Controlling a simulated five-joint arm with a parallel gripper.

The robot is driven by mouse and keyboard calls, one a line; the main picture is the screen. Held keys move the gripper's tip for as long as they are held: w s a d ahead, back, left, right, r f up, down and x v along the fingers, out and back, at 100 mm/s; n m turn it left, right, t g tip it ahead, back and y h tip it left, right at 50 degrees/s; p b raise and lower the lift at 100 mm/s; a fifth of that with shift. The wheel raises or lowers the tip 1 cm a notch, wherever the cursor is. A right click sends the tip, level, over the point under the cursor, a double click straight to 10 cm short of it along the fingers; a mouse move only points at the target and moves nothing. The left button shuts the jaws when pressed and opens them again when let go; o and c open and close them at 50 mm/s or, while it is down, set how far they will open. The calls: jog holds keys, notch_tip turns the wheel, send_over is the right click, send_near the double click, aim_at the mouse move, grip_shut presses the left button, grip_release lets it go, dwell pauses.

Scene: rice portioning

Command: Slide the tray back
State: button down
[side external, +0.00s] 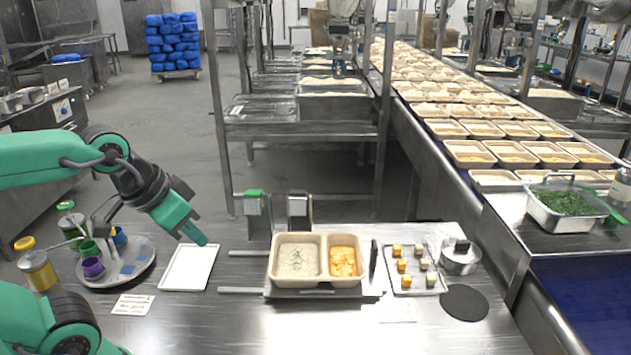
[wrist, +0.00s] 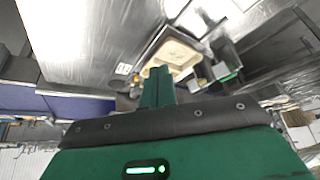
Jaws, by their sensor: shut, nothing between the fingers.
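In the side external view a beige two-compartment tray (side external: 324,260) sits on a metal plate (side external: 372,291) on the steel table. Its left compartment holds pale, speckled food (side external: 297,260); its right one holds orange food (side external: 342,262). My gripper (side external: 203,240) is to the left of the tray, apart from it, above the far right part of a white flat board. Its fingers are shut and hold nothing. In the wrist view the gripper fingers (wrist: 158,78) point toward a beige tray (wrist: 172,44), partly hidden behind them.
The white board (side external: 188,270) lies left of the tray. Further left is a round stand (side external: 130,272) with small cups. A small tray of cubes (side external: 414,283), a lidded steel pot (side external: 461,260) and a black disc (side external: 465,303) lie to the right. Two metal brackets stand behind the tray.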

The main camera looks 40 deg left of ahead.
jog(key=c, duration=1.8)
grip_release()
jog(key=shift+w+r, duration=0.1)
jog(key=shift+o, duration=0.2)
jog(key=w+d+r+n+g, duration=0.15)
jog(key=w+r, duration=0.25)
jog(key=w, duration=0.7)
jog(key=n+g, duration=0.4)
jog(key=n, duration=0.3)
send_over(375, 243)
jog(key=f, duration=1.6)
jog(key=shift+s+a+f, duration=0.1)
jog(key=shift+s+f, duration=0.05)
jog(key=shift+s, duration=0.15)
jog(key=shift+w+f+n, duration=0.25)
jog(key=shift+f, duration=0.25)
